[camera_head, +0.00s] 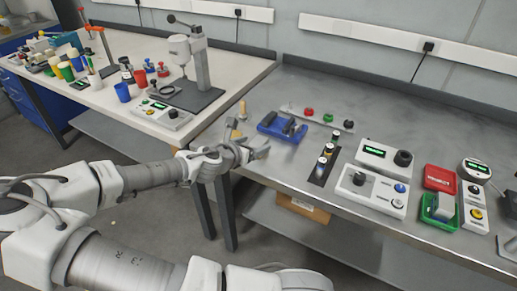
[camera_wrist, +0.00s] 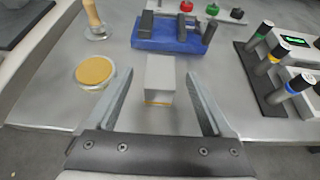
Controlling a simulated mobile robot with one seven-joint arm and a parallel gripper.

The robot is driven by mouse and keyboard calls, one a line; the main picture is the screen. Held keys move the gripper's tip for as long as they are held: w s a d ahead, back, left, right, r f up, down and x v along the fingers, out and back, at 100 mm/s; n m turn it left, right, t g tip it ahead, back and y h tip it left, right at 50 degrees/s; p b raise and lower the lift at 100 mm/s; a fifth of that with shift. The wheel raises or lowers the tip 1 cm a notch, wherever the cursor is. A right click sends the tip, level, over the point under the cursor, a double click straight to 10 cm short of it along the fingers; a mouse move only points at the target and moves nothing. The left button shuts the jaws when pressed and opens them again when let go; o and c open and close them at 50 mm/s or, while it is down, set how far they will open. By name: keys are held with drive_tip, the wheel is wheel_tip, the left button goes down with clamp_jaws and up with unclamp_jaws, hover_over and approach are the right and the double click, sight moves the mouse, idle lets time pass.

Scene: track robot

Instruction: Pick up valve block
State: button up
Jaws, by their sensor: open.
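A light grey rectangular block (camera_wrist: 160,78) with a yellowish strip along its lower near edge shows in the wrist view. It looks most like the valve block, though nothing labels it. My gripper (camera_wrist: 158,90) is open, with one finger on each side of the block and a visible gap to both. Whether the fingers are low enough to surround it is hard to tell. In the head view my gripper (camera_head: 262,150) is at the left front edge of the metal bench, and I cannot make out the block there.
A blue fixture (camera_wrist: 175,34) with dark bars stands just beyond the block. A round brass-topped piece (camera_wrist: 95,72) and a wooden-handled tool (camera_wrist: 94,18) are to the left. A dark rack of capped cylinders (camera_wrist: 262,75) is to the right. Control boxes (camera_head: 372,190) stand farther right.

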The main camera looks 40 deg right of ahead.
sight(257, 143)
drive_tip(key=shift+b+x, duration=0.4)
drive_tip(key=shift+x, duration=1.45)
drive_tip(key=shift+f, duration=0.1)
drive_tip(key=shift+a, duration=0.1)
clamp_jaws()
